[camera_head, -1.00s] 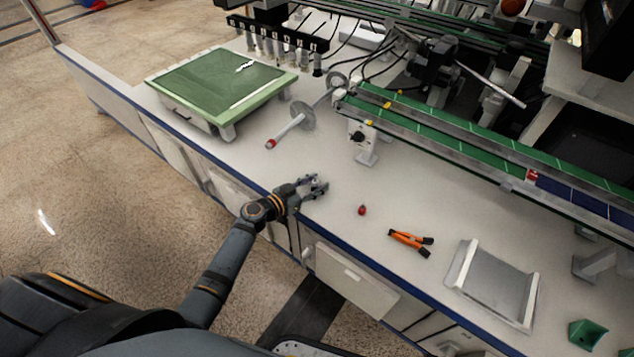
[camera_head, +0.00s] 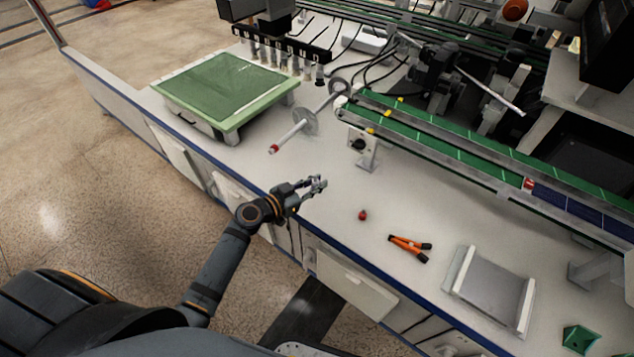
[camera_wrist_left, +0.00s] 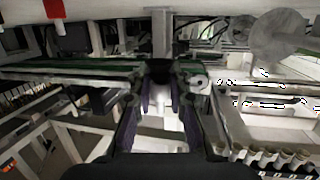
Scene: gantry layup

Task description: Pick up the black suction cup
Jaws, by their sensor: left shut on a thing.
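My left gripper (camera_head: 318,184) reaches over the front edge of the white bench. In the left wrist view its two fingers (camera_wrist_left: 160,98) frame a small dark thing (camera_wrist_left: 160,73) at their tips, which I take for the black suction cup. The gripper is shut on it. In the head view the cup is too small to make out between the fingers. My right gripper is not in view.
A red knob-like piece (camera_head: 362,215), orange-handled pliers (camera_head: 409,247) and a grey tray (camera_head: 492,290) lie to the right on the bench. A disc on a rod (camera_head: 304,121) and a green-topped board (camera_head: 226,88) stand left. A green-belted conveyor (camera_head: 440,145) runs behind.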

